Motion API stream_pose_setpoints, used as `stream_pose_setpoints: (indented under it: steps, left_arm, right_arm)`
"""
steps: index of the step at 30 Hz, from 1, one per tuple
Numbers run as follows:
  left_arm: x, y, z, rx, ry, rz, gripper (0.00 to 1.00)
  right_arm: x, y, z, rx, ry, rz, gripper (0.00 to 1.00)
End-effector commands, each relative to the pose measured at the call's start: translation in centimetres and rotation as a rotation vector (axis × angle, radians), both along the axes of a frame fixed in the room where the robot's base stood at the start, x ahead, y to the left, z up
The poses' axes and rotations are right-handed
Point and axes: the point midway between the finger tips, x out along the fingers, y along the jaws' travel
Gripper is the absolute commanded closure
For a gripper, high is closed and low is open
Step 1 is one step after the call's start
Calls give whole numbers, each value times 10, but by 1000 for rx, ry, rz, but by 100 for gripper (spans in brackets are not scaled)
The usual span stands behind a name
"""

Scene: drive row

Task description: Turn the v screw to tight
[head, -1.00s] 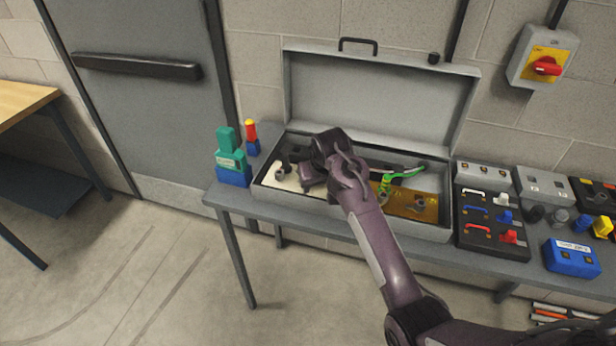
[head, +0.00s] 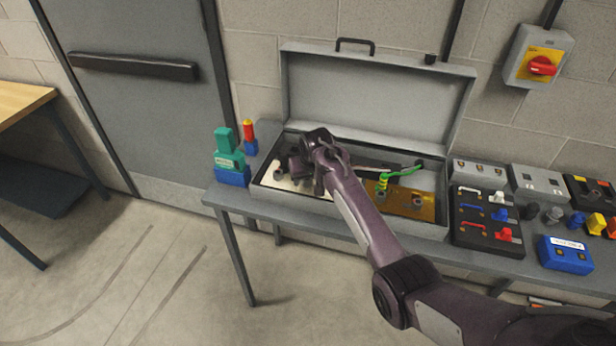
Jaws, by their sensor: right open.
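My right arm reaches in from the lower right over the open grey case (head: 345,219) on the bench. My right gripper (head: 287,170) is open above the left part of the case, over a pale plate (head: 283,182). The gripper and wrist hide much of that plate, and I cannot make out a v screw or its marking. A brown-gold board (head: 422,204) with a green and yellow wire (head: 383,181) lies in the right part of the case. My left gripper does not show.
The case lid (head: 370,95) stands open at the back. Left of the case are a teal and blue block stack (head: 229,158) and a red-yellow piece on blue (head: 249,136). Right of it are a black connector panel (head: 488,232) and a blue box (head: 566,254).

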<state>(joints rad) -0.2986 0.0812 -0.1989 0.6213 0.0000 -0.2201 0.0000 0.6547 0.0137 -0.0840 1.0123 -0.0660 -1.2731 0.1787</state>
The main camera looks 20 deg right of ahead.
Motion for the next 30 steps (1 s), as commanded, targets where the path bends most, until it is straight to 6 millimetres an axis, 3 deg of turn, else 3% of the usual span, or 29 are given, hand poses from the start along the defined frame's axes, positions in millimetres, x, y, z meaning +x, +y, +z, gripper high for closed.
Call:
stream_pose_setpoints:
  steps: [5, 15, 30]
  left_arm:
    - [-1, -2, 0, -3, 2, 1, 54]
    - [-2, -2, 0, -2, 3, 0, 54]
    - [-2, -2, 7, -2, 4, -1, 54]
  right_arm:
    - [0, 0, 0, 0, 0, 0, 51]
    - [0, 0, 0, 0, 0, 0, 89]
    - [1, 2, 2, -2, 0, -161, 90]
